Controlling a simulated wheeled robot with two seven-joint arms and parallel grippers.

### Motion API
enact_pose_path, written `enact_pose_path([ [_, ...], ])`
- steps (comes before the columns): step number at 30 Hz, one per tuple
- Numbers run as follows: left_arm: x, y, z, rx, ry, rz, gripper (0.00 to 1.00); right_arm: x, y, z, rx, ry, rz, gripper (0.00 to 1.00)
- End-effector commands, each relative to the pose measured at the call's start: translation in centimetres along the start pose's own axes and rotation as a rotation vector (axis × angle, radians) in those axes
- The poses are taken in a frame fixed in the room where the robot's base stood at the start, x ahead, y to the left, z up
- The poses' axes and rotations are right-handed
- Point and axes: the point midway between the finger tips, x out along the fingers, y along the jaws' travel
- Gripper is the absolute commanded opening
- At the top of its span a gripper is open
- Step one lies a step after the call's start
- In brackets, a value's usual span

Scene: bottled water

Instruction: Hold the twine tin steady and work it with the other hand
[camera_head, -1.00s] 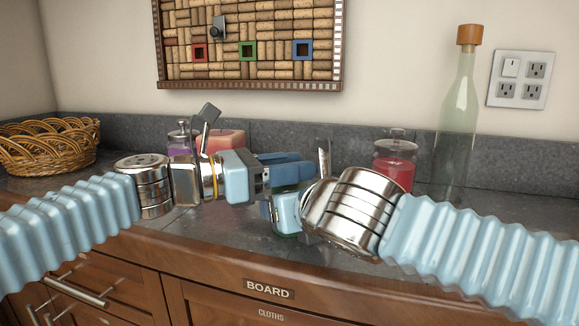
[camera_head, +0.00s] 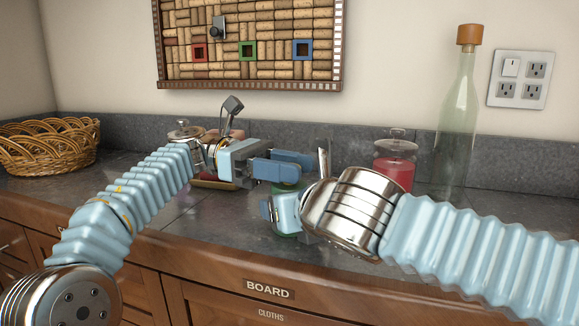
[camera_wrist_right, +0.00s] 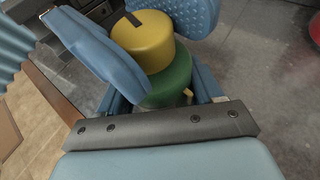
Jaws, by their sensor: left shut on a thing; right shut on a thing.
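The twine tin has a green body (camera_wrist_right: 172,84) and a yellow top (camera_wrist_right: 142,42) with a dark bar on it, in the right wrist view. In the head view only a bit of green (camera_head: 285,186) shows below the left fingers. The yellow top is hidden there. My left gripper (camera_head: 290,164) reaches in from the left, and its blue fingers close on the yellow top. My right gripper (camera_head: 270,209) is lower and shut on the green body. Its palm edge lies across the bottom of the right wrist view.
A jar of red contents (camera_head: 396,172) and a corked green bottle (camera_head: 456,135) stand behind my right arm. A wicker basket (camera_head: 45,145) sits at the far left. A lidded jar (camera_head: 184,128) is partly hidden behind my left arm. The wooden counter edge runs in front.

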Motion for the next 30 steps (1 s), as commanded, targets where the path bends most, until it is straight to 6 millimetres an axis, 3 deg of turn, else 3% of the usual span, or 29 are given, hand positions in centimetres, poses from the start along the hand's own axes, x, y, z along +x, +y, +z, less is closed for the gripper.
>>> enact_pose_path([
  [11,0.02,0.06,0.10,0.003,-0.003,-0.159,0.11,0.03,0.16,-0.16,-0.001,0.004,0.003,0.39],
  [27,0.03,-0.07,0.06,0.003,0.000,-0.186,0.11,0.06,0.12,-0.16,-0.002,0.004,0.002,0.39],
  [28,0.03,-0.08,0.06,0.003,0.000,-0.186,0.42,0.06,0.12,-0.16,-0.002,0.004,0.002,0.39],
  [30,0.03,-0.08,0.05,0.003,0.000,-0.186,0.53,0.06,0.11,-0.15,-0.002,0.004,0.002,0.39],
])
